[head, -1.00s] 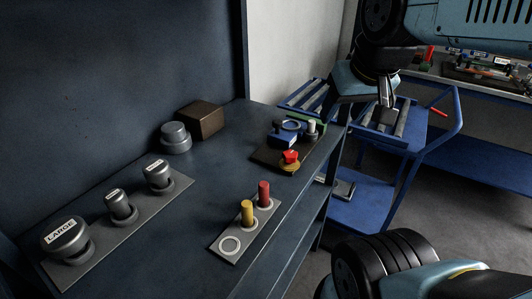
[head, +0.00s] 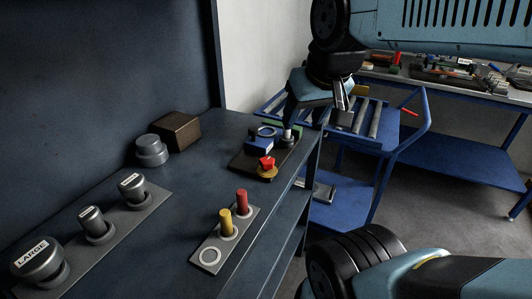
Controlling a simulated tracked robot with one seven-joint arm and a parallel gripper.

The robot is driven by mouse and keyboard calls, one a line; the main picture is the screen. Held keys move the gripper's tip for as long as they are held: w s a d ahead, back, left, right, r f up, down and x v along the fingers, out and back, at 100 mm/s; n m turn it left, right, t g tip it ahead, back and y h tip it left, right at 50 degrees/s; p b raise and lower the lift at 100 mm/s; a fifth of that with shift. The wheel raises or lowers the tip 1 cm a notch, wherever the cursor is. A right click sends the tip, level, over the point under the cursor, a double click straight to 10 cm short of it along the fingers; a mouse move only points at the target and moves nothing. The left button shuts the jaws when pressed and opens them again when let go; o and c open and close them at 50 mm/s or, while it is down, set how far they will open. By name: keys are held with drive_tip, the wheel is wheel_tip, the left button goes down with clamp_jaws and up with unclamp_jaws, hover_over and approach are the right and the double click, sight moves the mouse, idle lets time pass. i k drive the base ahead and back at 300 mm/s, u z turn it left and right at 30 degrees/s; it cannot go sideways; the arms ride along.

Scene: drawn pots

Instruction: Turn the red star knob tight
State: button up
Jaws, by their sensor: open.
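The red star knob (head: 267,163) sits on a brass-coloured base at the front of a small dark board (head: 242,163) near the far right corner of the bench. A blue block (head: 259,146) with a dark ring on top and a grey post (head: 287,137) stand on the same board behind it. My gripper (head: 341,117) hangs from my arm to the right of and beyond the board, over the blue cart, apart from the knob. Its jaws are open with nothing seen between them, though the fingertips are small and dark here.
On the bench, a plate (head: 200,263) holds a yellow peg (head: 226,222) and a red peg (head: 242,203). A plate with grey knobs (head: 92,222), a grey round piece (head: 151,151) and a brown block (head: 175,131) stand left. A blue cart (head: 409,132) stands beyond the bench's right edge.

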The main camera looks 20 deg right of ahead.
sight(267, 168)
drive_tip(key=z, duration=0.75)
drive_tip(key=k, duration=1.5)
drive_tip(key=u, duration=0.5)
drive_tip(key=i, duration=1)
drive_tip(key=z, duration=0.05)
